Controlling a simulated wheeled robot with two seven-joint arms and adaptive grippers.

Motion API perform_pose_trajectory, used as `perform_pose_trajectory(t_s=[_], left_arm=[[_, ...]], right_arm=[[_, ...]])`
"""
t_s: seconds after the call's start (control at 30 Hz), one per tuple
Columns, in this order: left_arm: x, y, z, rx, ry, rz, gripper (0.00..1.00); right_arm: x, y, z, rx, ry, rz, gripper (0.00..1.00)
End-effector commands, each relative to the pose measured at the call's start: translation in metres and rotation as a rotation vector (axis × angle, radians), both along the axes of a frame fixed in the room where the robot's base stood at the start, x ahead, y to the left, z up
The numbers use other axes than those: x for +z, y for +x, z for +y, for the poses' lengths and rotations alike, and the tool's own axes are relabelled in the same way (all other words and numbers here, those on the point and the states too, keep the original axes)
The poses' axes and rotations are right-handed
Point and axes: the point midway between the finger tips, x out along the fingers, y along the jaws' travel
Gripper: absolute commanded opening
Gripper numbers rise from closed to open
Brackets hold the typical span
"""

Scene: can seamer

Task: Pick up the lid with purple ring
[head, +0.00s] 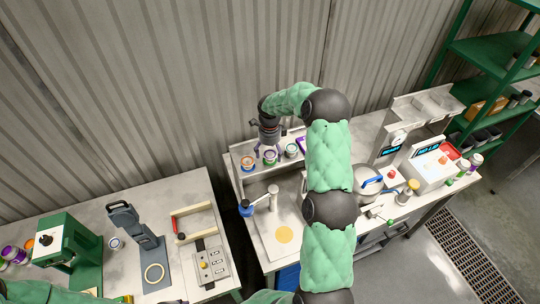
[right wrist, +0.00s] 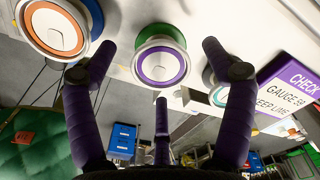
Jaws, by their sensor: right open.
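The lid with the purple ring (right wrist: 162,65) is a white disc in the right wrist view. It also shows in the head view (head: 269,158), in the middle of a row on the raised shelf. My right gripper (head: 268,146) is above this lid, its purple fingers spread open and pointing at it. In the right wrist view the lid lies between the tips of the open gripper (right wrist: 158,50), with gaps visible on both sides. I cannot tell the remaining height. My left gripper is not in view.
A lid with an orange ring (right wrist: 55,29) sits left of it, close to one finger. A purple sign (right wrist: 290,88) stands farther right. The corrugated wall (head: 200,80) rises behind the shelf.

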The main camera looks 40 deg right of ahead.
Motion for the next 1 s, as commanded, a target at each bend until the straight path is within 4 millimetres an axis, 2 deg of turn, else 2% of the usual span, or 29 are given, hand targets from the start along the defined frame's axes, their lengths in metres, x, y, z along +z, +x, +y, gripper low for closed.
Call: perform_pose_trajectory(t_s=[0.2,0.23,0.3,0.4,0.77,1.0], left_arm=[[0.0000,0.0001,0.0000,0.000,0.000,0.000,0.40],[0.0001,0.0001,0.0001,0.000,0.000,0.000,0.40],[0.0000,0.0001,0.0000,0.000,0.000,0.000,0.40],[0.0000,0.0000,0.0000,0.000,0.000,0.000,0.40],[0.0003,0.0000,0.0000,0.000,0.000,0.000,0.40],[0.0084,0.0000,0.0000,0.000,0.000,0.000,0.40]], right_arm=[[0.0003,0.0001,0.0000,0.000,0.000,0.000,0.83],[0.0003,0.0001,0.0000,0.000,0.000,0.000,0.80],[0.0003,0.0002,-0.0001,0.000,0.000,0.000,0.63],[0.0003,0.0002,-0.0001,0.000,0.000,0.000,0.43],[0.0004,0.0001,-0.0002,0.000,0.000,0.000,0.42],[0.0051,0.0003,-0.0003,-0.001,-0.001,-0.001,0.42]])
